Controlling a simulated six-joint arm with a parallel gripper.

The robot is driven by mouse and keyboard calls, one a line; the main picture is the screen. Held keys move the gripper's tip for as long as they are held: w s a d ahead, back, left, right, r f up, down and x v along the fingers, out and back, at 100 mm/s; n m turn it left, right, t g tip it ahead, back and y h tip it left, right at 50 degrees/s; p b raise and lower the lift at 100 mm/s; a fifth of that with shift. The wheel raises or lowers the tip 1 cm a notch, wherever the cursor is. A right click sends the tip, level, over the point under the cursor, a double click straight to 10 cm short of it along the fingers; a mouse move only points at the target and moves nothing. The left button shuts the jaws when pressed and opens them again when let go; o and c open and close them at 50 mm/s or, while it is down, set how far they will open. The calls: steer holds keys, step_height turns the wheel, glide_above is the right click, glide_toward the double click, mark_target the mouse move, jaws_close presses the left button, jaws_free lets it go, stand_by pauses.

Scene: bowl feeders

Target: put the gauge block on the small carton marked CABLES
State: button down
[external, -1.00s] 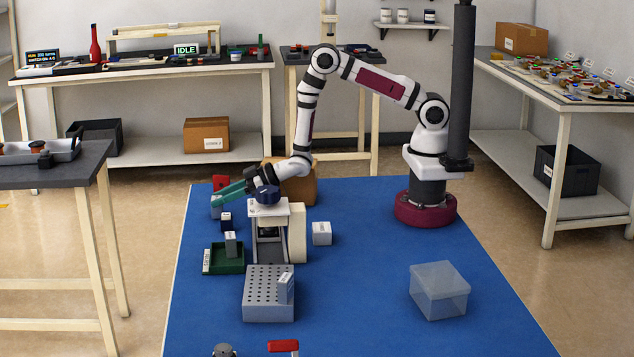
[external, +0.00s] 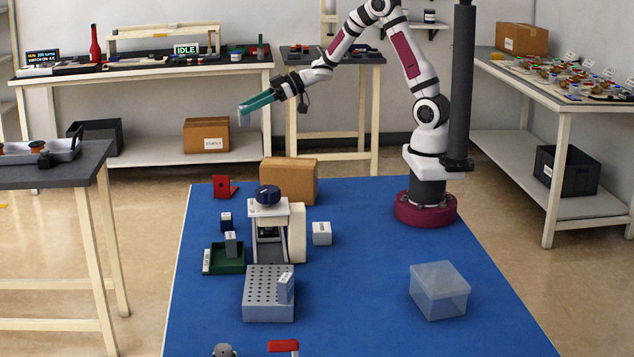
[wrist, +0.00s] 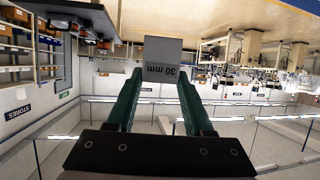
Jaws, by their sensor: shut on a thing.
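My gripper (external: 249,105) has green fingers and is held high above the far left of the blue mat. It is shut on the gauge block (wrist: 163,57), a pale block with a grey band reading "30 mm". The block also shows in the external view (external: 244,117), hanging below the fingertips, clear of everything. A brown carton (external: 289,182) stands at the back of the mat, below and to the right of my gripper; no lettering on it is readable. I cannot tell which carton is marked CABLES.
A white press with a dark blue knob (external: 268,195) stands in front of the brown carton. A red bracket (external: 225,187), a green tray (external: 224,262), a perforated grey block (external: 268,305) and a small white box (external: 321,233) are nearby. A clear bin (external: 439,290) stands at right.

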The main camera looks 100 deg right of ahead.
steer(key=s+d+r+n+g+y, duration=0.1)
steer(key=s+d+n+y, duration=0.2)
steer(key=s, duration=1.8)
glide_above(294, 161)
step_height(294, 161, down, 10)
steer(key=shift+f, duration=0.4)
steer(key=shift+f, duration=0.2)
steer(key=shift+c, duration=1.4)
jaws_free()
